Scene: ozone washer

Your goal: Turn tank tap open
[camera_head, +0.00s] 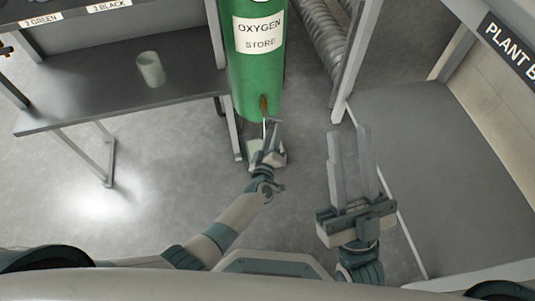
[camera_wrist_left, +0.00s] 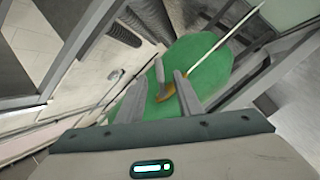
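The green tank (camera_head: 256,75) labelled "OXYGEN STORE" stands upright at the top centre of the head view. A small brass-brown fitting, apparently its tap (camera_head: 264,103), sits low on its front. In the left wrist view the green tank (camera_wrist_left: 208,60) is ahead, with the brass tap (camera_wrist_left: 168,97) and a short grey piece between my left fingers. My left gripper (camera_head: 269,127) is at the tank's foot, its fingers apart around the tap (camera_wrist_left: 162,85); contact cannot be told. My right gripper (camera_head: 348,135) is open and empty, to the right of the tank.
A dark shelf table (camera_head: 110,105) with a pale cup (camera_head: 151,69) stands left of the tank. A ribbed hose (camera_head: 320,35) and a pale post (camera_head: 357,50) are at its right. A grey bench (camera_head: 440,170) lies at the right. Grey floor is clear at the left front.

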